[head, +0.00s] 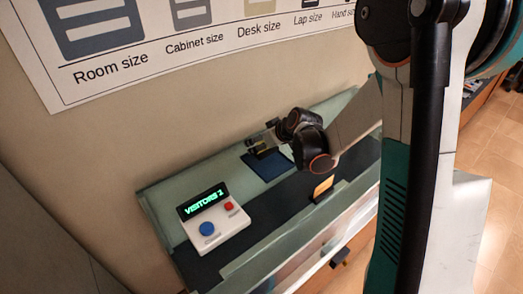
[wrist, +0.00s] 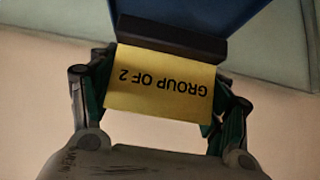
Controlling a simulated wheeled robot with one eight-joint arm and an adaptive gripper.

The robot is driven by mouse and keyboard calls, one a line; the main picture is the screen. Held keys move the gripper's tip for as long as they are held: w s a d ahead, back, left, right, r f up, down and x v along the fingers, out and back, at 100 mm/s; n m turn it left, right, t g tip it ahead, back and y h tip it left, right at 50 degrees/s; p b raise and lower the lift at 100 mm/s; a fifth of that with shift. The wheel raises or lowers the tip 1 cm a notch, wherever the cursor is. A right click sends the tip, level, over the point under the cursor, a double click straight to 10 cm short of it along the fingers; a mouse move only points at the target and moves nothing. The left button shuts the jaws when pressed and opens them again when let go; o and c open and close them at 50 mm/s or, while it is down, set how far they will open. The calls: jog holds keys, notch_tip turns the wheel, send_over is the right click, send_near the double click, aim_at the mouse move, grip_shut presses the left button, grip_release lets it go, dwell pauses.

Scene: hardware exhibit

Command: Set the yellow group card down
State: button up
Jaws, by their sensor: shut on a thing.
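The yellow card (wrist: 160,85) reads "GROUP OF 2", upside down in the wrist view. My gripper (wrist: 165,78) is shut on it, with a finger at each side. The card's far edge meets a dark bar (wrist: 170,38); I cannot tell whether it sits in the bar or only overlaps it. Blue shows beyond the bar. In the head view my gripper (head: 260,140) is over a dark blue pad (head: 270,166) at the back of the counter. The card is too small and hidden to make out clearly there.
A white counter box (head: 214,218) with a lit "VISITORS" display, a blue button and a red button stands left on the counter. A small orange-yellow piece in a dark holder (head: 322,187) stands near the front edge. The dark counter strip between them is clear. A wall poster (head: 150,50) hangs behind.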

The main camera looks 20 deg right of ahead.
notch_tip(320, 180, down, 4)
jog(key=shift+r, duration=0.15)
jog(key=shift+b, duration=0.3)
jog(key=o, duration=0.8)
jog(key=shift+r, duration=0.2)
jog(key=p+v, duration=0.1)
jog(key=v, duration=1.1)
jog(key=shift+s+f+p, duration=0.1)
jog(key=shift+f+p, duration=0.05)
jog(key=shift+p, duration=0.15)
